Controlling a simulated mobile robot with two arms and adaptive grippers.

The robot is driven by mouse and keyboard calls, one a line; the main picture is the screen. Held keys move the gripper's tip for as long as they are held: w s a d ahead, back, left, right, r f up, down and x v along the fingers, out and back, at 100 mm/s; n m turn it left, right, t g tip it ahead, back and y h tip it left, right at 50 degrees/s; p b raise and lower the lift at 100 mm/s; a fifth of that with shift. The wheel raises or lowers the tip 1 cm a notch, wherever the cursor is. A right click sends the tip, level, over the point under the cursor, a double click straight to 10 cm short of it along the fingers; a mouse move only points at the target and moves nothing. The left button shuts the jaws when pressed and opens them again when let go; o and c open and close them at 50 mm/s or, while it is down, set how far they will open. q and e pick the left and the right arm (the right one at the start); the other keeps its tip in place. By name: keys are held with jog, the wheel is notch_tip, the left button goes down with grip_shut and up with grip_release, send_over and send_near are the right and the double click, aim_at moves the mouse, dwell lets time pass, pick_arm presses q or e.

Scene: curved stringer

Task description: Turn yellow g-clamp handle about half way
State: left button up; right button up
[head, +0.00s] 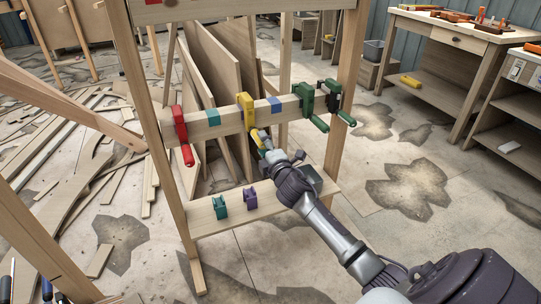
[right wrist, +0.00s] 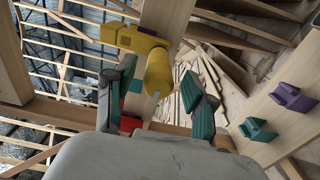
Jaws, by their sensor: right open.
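The yellow g-clamp (head: 246,108) sits on the upper wooden crossbar (head: 213,128), between a teal patch and a blue patch. Its yellow handle (head: 259,138) hangs at the front and points down toward my right gripper (head: 267,150). In the right wrist view the clamp body (right wrist: 138,42) is at the upper middle, and its cylindrical handle (right wrist: 159,72) lies between the two fingers of the right gripper (right wrist: 160,98). The fingers stand apart on either side of the handle; contact cannot be told. My left gripper is not in view.
A red clamp (head: 180,126) is left on the crossbar; green (head: 306,101) and black (head: 331,92) clamps are right. Teal (head: 220,207) and purple (head: 250,198) blocks sit on the lower bar. A workbench (head: 460,38) stands at the right back. Loose planks lie on the left floor.

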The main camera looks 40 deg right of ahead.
jog(key=v, duration=0.7)
jog(key=shift+s, duration=0.2)
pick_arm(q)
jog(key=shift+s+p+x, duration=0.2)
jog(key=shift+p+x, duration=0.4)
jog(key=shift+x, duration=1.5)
pick_arm(e)
jog(key=shift+v, duration=2.1)
jog(key=shift+f, duration=0.1)
